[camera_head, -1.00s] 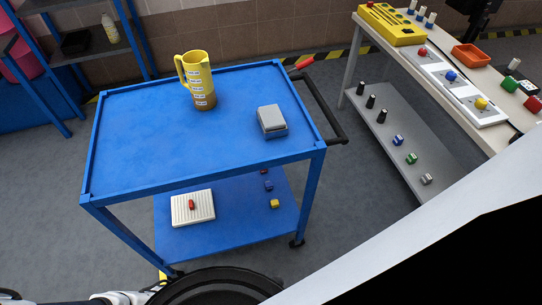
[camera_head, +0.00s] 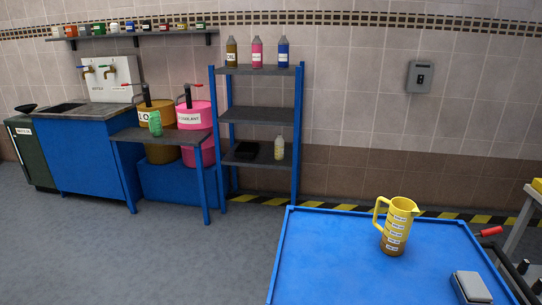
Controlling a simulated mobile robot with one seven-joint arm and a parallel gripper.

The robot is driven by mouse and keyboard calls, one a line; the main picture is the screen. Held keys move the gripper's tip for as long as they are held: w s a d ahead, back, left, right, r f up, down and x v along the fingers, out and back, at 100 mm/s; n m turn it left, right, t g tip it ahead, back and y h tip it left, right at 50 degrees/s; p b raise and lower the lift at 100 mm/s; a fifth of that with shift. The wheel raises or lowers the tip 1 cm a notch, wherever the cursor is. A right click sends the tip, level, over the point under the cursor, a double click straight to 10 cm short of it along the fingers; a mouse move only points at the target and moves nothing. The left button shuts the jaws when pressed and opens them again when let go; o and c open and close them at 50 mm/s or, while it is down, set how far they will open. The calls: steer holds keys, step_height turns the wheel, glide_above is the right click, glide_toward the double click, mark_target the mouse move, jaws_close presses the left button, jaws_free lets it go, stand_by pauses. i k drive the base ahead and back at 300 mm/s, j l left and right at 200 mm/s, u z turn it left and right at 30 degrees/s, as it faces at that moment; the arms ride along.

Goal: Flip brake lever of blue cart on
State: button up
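The blue cart (camera_head: 330,250) stands at the lower right of the head view, cut off by the bottom edge. Its red lever (camera_head: 490,231) sticks out at the cart's far right corner, close to the black handle (camera_head: 508,268). A yellow measuring jug (camera_head: 398,228) stands upright on the cart top. A grey box (camera_head: 471,287) lies near the right edge of the top. The cart's lower shelf and wheels are out of frame. My gripper is not in view.
A blue shelf rack (camera_head: 297,130) with bottles stands against the tiled wall. Left of it are a low table (camera_head: 165,137) with containers and a sink counter (camera_head: 75,113). A workbench edge (camera_head: 536,193) shows at far right. Grey floor (camera_head: 130,255) is clear at lower left.

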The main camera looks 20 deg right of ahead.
mark_target(492, 231)
steer(key=i+j+u, duration=0.25)
steer(key=j+u, duration=0.2)
steer(key=i+j+u, duration=0.25)
steer(key=u, duration=0.2)
steer(key=i+j+u, duration=0.1)
steer(key=i, duration=0.4)
steer(key=i+j, duration=0.3)
steer(key=i, duration=0.25)
steer(key=i+z, duration=0.9)
steer(key=i+l+z, duration=0.1)
steer(key=i+z, duration=1.05)
steer(key=i, duration=0.3)
steer(key=i+j+z, duration=0.2)
steer(key=i, duration=0.35)
steer(key=i+l+z, duration=0.1)
steer(key=i+z, duration=0.3)
steer(key=i+j+z, duration=0.1)
steer(key=i+z, duration=0.35)
steer(key=i, duration=0.15)
steer(key=i+l+z, duration=0.1)
steer(key=i+z, duration=0.35)
steer(key=i+j+z, duration=0.1)
steer(key=i+z, duration=0.6)
steer(key=i, duration=0.3)
steer(key=i+j+z, duration=0.1)
steer(key=i+z, duration=0.2)
steer(key=i, duration=0.3)
